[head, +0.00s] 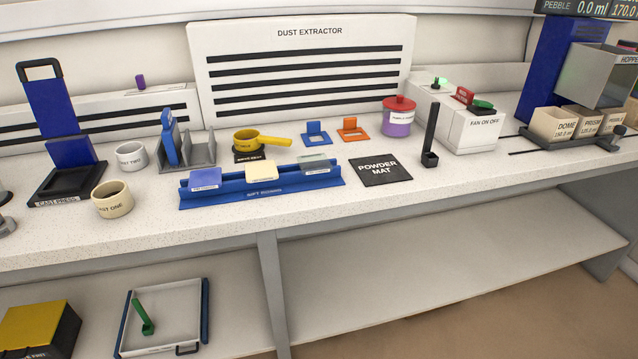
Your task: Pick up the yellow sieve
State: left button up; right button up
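The yellow sieve (246,142) is a small round pan with a straight handle (275,141) pointing right. It sits on a dark sieve rest (249,156) on the white speckled worktop, just behind the blue sift board. It appears upright, and its handle is clear of other objects on the right. Neither of my grippers shows in the head view.
The blue sift board (262,187) with several coloured blocks lies in front of the sieve. A grey rack (199,152) with a blue piece stands left. The dust extractor (305,70) rises behind. A black powder mat (380,169) and purple jar (398,122) are right.

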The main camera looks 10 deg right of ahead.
aim_at(245, 141)
jog(key=z, duration=0.25)
jog(key=k, duration=0.15)
jog(key=u, duration=0.65)
jog(key=i, duration=1.35)
jog(key=z, duration=0.65)
